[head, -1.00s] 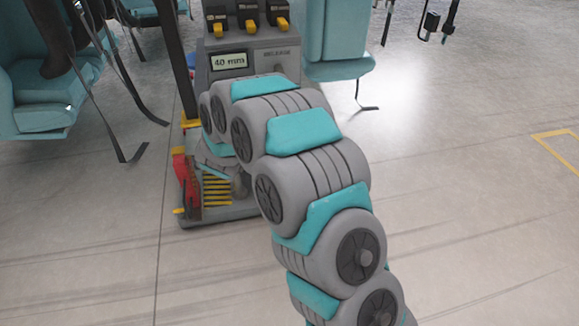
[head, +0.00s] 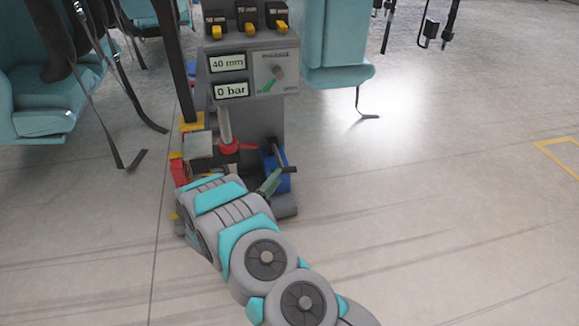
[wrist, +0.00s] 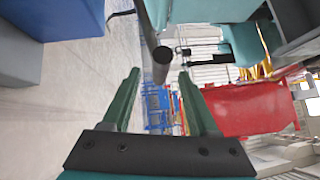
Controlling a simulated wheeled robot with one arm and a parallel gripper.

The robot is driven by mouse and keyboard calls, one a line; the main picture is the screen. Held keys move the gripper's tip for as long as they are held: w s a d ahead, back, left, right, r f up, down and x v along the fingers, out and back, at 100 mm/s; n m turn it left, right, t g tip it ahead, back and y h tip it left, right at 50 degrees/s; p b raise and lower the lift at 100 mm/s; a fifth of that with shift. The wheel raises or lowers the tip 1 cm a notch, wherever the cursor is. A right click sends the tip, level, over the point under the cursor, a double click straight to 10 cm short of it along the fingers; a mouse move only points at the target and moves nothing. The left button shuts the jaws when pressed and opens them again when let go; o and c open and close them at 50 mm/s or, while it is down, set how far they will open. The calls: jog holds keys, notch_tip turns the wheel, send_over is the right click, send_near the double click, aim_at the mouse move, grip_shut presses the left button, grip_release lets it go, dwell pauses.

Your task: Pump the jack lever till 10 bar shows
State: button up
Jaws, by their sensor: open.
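The jack stand has a display (head: 232,90) reading "0 bar" below another display (head: 228,62) reading "40 mm". A blue pump block (head: 283,183) sits low on its right side, with a dark lever (head: 279,156) on it. My gripper (head: 278,174) is at the lever's lower end in the head view. In the wrist view, my gripper (wrist: 159,73) is open with its green fingers apart. The lever's rounded dark end (wrist: 162,55) lies between and just beyond the fingertips. I cannot tell whether it touches either finger.
A red collar (head: 232,147) and upright post stand left of the pump. Yellow-handled switches (head: 249,27) top the stand. Teal seats (head: 338,45) with hanging straps flank it. The floor (head: 430,200) to the right is clear.

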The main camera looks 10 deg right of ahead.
aim_at(285, 168)
jog(key=x, duration=0.7)
jog(key=shift+w+d, duration=0.2)
jog(key=shift+d, duration=0.15)
grip_shut()
dwell(0.3)
jog(key=shift+r, duration=0.1)
dwell(0.9)
